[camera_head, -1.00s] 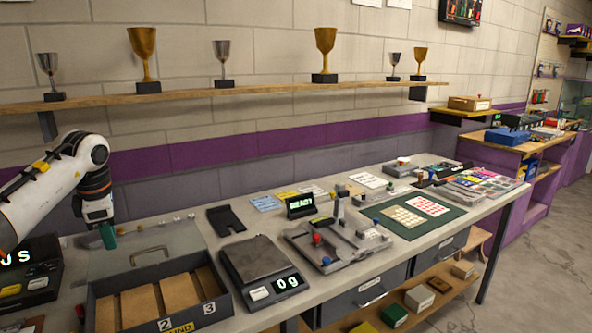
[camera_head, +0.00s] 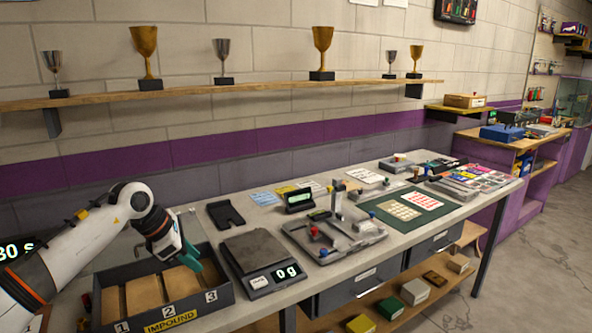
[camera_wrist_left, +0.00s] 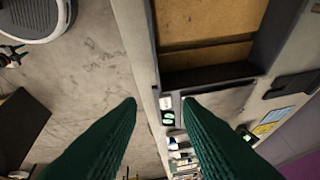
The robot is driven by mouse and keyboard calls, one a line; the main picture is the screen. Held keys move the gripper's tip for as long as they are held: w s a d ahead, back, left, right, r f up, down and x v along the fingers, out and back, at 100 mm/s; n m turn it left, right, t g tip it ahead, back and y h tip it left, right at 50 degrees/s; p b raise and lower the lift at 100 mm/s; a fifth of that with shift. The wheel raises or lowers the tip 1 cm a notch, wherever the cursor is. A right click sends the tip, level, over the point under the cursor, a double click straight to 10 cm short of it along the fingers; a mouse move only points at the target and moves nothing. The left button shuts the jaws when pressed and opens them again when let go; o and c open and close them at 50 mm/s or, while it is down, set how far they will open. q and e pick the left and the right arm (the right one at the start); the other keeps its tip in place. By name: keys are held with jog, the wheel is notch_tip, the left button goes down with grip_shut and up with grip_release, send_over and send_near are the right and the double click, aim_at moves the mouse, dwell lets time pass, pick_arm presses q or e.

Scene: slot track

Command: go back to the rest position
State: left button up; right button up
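My left gripper (camera_head: 190,262) hangs over the right part of the black impound tray (camera_head: 222,300) in the head view, near the compartment marked 3. Its two green fingers also show in the left wrist view (camera_wrist_left: 159,101), spread apart with nothing between them. The tray has tan-floored compartments numbered 1, 2 and 3, and I see nothing lying in their visible parts. My left forearm hides part of the tray and its clear lid. My right gripper is not in view.
A scale (camera_head: 255,250) reading 0 g stands right of the tray. Beyond it are a grey fixture (camera_head: 335,240), a small display (camera_head: 299,200) and a green mat (camera_head: 390,214). A shelf (camera_head: 280,88) with several trophies runs along the wall. A black display (camera_head: 15,250) stands far left.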

pick_arm(q)
jog(key=s+d+f+h, duration=0.25)
jog(key=d+h, duration=0.25)
jog(key=d, duration=0.7)
jog(key=s+d+r+n+t+h, duration=0.55)
jog(key=d+n+t+h, duration=0.35)
jog(key=n, duration=0.6)
jog(key=s+a+f+n+t+y, duration=0.1)
jog(key=s+a+f+n+y, duration=0.4)
jog(key=a+f+n+y, duration=0.6)
jog(key=s+a+f+n+y, duration=0.4)
jog(key=a+f+n+y, duration=0.3)
jog(key=n, duration=0.8)
jog(key=s+f+n+g, duration=0.3)
jog(key=s+f+g, duration=0.2)
jog(key=s, duration=0.7)
jog(key=s+f+n+g, duration=0.4)
jog(key=s+f+g, duration=0.1)
jog(key=s, duration=0.6)
notch_tip(320, 180, down, 27)
jog(key=s+g, duration=0.1)
jog(key=s, duration=0.1)
jog(key=s+a+f, duration=0.1)
jog(key=s+f, duration=0.6)
jog(key=s+a+f+m+g, duration=0.1)
jog(key=s+a+f, duration=0.1)
jog(key=s+f, duration=0.5)
jog(key=shift+s+a+f+g+y, duration=0.25)
jog(key=shift+s+f+g+y, duration=0.05)
jog(key=shift+s, duration=0.4)
